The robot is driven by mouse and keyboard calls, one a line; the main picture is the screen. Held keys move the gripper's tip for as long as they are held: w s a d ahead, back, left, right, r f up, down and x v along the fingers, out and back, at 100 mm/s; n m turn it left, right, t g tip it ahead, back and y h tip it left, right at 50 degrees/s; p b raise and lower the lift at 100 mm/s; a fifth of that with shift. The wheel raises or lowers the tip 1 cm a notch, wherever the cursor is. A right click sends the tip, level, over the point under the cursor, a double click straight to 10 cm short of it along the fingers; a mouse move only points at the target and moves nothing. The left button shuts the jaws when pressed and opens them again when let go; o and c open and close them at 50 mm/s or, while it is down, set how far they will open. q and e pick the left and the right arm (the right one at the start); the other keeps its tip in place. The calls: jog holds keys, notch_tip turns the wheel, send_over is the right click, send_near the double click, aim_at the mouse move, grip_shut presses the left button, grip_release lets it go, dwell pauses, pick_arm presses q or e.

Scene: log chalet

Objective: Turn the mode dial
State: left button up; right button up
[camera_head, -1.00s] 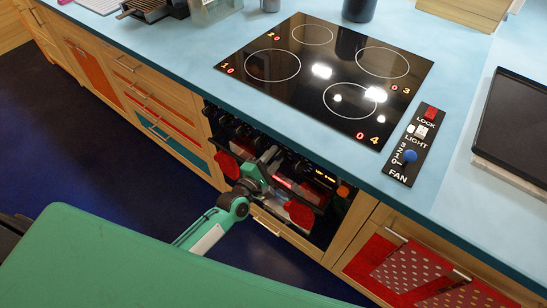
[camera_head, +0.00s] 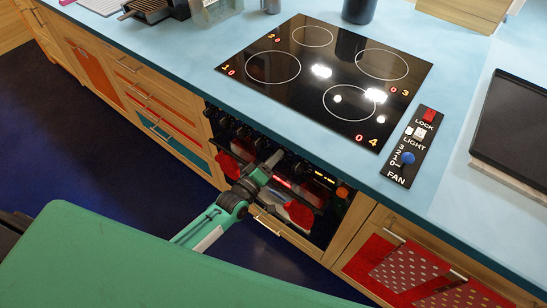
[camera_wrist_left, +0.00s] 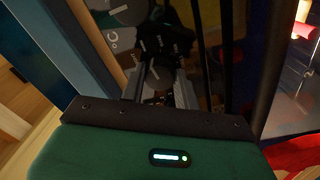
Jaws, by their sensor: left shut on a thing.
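The oven front under the hob carries a row of dark knobs (camera_head: 289,164), small and dim in the head view. My left gripper (camera_head: 273,160) is up against this row. In the left wrist view, the dark panel with pale markings (camera_wrist_left: 122,40) fills the top middle. A dark round knob, seemingly the mode dial (camera_wrist_left: 157,84), sits between the fingers of my left gripper (camera_wrist_left: 158,90), which is shut on it. The knob's pointer and exact setting are too dark to read. My right gripper is not in view.
The blue worktop (camera_head: 455,150) overhangs the oven, with the hob (camera_head: 325,75) and fan panel (camera_head: 410,150) on it. Red pieces (camera_head: 299,213) stand out at the oven front near my gripper. A drawer front (camera_head: 392,270) lies to the right.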

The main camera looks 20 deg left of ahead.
pick_arm(q)
jog(key=shift+s+m+g+h+p, duration=0.15)
jog(key=shift+m+p, duration=0.3)
jog(key=shift+m, duration=3)
jog(key=shift+w+m+g+h+p, duration=0.15)
jog(key=shift+m+p, duration=0.35)
jog(key=shift+m, duration=2.9)
jog(key=shift+s+m+g+h+p, duration=0.15)
jog(key=shift+m+p, duration=0.3)
jog(key=shift+m, duration=3)
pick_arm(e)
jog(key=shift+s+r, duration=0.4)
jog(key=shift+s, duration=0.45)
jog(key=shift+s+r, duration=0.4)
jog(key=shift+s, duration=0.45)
pick_arm(q)
jog(key=o, duration=1)
jog(key=shift+c, duration=0.2)
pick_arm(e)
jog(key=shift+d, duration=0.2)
